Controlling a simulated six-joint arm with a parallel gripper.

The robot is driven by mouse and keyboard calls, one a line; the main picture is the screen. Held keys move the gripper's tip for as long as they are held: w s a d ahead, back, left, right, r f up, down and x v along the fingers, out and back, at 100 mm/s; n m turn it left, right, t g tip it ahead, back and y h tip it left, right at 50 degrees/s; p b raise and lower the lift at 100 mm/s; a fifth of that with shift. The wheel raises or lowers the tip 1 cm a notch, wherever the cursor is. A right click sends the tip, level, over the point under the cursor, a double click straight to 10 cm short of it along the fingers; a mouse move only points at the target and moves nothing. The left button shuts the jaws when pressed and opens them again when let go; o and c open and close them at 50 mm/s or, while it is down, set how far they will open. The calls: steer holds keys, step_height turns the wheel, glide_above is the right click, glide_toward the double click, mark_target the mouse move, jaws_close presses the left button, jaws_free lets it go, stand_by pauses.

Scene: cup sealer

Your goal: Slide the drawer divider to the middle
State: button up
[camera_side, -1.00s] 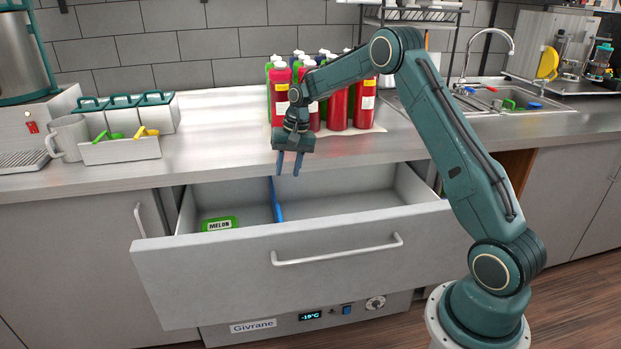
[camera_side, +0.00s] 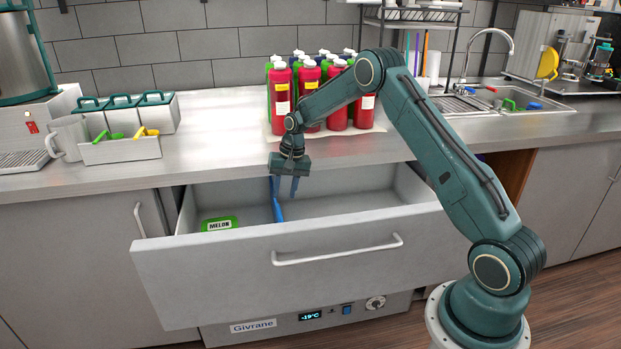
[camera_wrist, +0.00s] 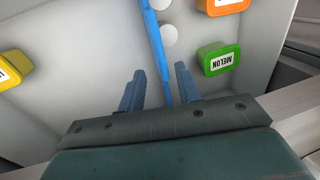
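The blue drawer divider (camera_side: 279,211) stands across the open drawer (camera_side: 350,203), left of its middle. In the wrist view it is a long blue strip (camera_wrist: 154,42). My gripper (camera_side: 285,194) is over the drawer, pointing down, with its fingers low at the divider. In the wrist view the gripper (camera_wrist: 160,70) is open, one finger on each side of the strip, with gaps showing. The lower end of the divider is hidden behind the drawer front.
A green MELON tub (camera_side: 219,223) sits in the left compartment. The wrist view also shows an orange tub (camera_wrist: 222,5), a yellow tub (camera_wrist: 12,68) and two white round pieces beside the divider. Red bottles (camera_side: 309,95) stand on the counter behind.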

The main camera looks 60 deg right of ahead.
mark_target(280, 214)
steer(key=shift+w+a+f, duration=0.15)
steer(key=shift+f, duration=1)
steer(key=shift+w+a+f, duration=0.15)
steer(key=shift+w+f, duration=0.05)
steer(key=shift+f, duration=0.95)
steer(key=shift+w+a+f, duration=0.15)
steer(key=shift+f, duration=1)
jaws_close()
